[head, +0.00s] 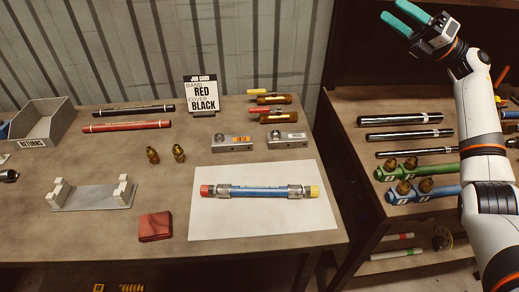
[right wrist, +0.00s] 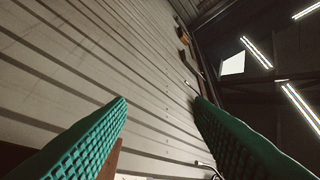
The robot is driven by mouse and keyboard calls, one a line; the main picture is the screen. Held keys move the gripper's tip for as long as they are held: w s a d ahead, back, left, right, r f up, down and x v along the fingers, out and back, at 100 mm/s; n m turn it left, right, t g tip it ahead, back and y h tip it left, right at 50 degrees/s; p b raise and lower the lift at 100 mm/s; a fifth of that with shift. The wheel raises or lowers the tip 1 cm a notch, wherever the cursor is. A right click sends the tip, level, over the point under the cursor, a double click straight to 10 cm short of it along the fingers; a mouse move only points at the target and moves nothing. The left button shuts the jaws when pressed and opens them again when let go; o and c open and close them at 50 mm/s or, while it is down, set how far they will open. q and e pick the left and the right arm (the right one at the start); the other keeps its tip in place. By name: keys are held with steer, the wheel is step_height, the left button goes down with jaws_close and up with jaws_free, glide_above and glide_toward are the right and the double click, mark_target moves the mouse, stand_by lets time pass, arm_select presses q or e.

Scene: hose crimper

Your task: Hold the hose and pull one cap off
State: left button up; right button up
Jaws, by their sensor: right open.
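A blue hose (head: 260,191) with silver ferrules at both ends lies on a white sheet (head: 225,226) on the table. A red cap (head: 206,191) is on its left end and a yellow cap (head: 314,191) is on its right end. My right gripper (head: 402,20) is raised at the upper right, well away from the hose. Its two green fingers are apart and empty, and they also show in the right wrist view (right wrist: 165,130), against the corrugated wall. My left gripper is not in view.
The table also holds a job card (head: 202,93), a returns bin (head: 42,124), a grey stand (head: 92,197), a red folded cloth (head: 155,227), two brass fittings (head: 179,153) and two metal blocks (head: 287,140). A shelf (head: 350,105) with rods and fittings stands right.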

steer(key=s+a+f+n+g+h, duration=0.25)
steer(key=a+n+g, duration=0.45)
steer(key=a, duration=0.9)
steer(key=n+g+h, duration=0.3)
steer(key=n+h, duration=0.4)
steer(key=h, duration=1.1)
glide_above(259, 188)
step_height(259, 188, down, 21)
step_height(259, 188, down, 12)
steer(key=shift+r, duration=0.25)
jaws_close()
steer(key=shift+r, duration=0.1)
